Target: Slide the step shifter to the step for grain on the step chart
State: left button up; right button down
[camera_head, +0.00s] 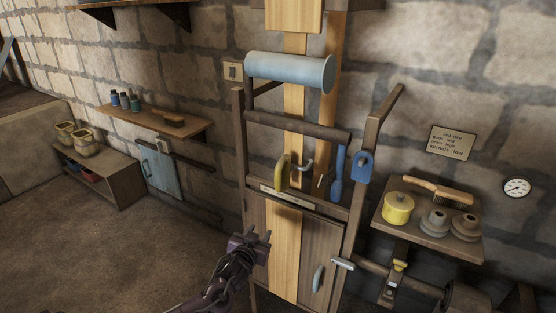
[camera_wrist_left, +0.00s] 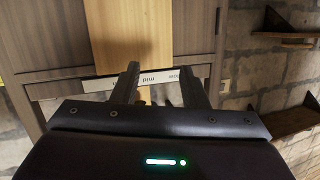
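The step chart (camera_head: 453,142) is a small tan sign on the stone wall at right; its tiny text seems to read "grain high". A pale label strip (camera_head: 287,196) runs across the wooden machine, and in the left wrist view the strip (camera_wrist_left: 100,84) shows upside-down words, one like "mid". A curved yellow handle (camera_head: 281,174) stands just above the strip; I cannot tell surely that it is the step shifter. My left gripper (camera_head: 253,238) is open and empty, in front of the cabinet below the strip. Its spread fingers also show in the left wrist view (camera_wrist_left: 162,85). My right gripper is out of view.
A light-blue roller (camera_head: 290,70) and a dark roller (camera_head: 298,127) cross the machine above. A blue lever (camera_head: 338,175) stands right of the yellow handle. A shelf (camera_head: 410,228) at right holds a yellow pot (camera_head: 398,208). Open floor lies at left.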

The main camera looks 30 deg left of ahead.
aim_at(277, 176)
pick_arm(q)
jog(key=w+r+t, duration=0.1)
jog(key=r, duration=0.4)
jog(key=d+r+t+p, duration=0.1)
jog(key=r, duration=0.5)
jog(key=w+d+r+t+p, duration=0.1)
jog(key=r, duration=0.4)
jog(key=shift+w+d+r+n, duration=0.2)
jog(key=shift+w+r+n, duration=0.1)
jog(key=shift+w+n, duration=0.1)
jog(key=p+x, duration=0.1)
jog(key=x, duration=0.5)
jog(key=shift+f+p, duration=0.2)
jog(key=shift+p, duration=0.15)
jog(key=shift+w+a+f, duration=0.1)
jog(key=shift+w, duration=0.4)
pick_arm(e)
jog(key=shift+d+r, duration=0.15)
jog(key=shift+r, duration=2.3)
pick_arm(q)
grip_shut()
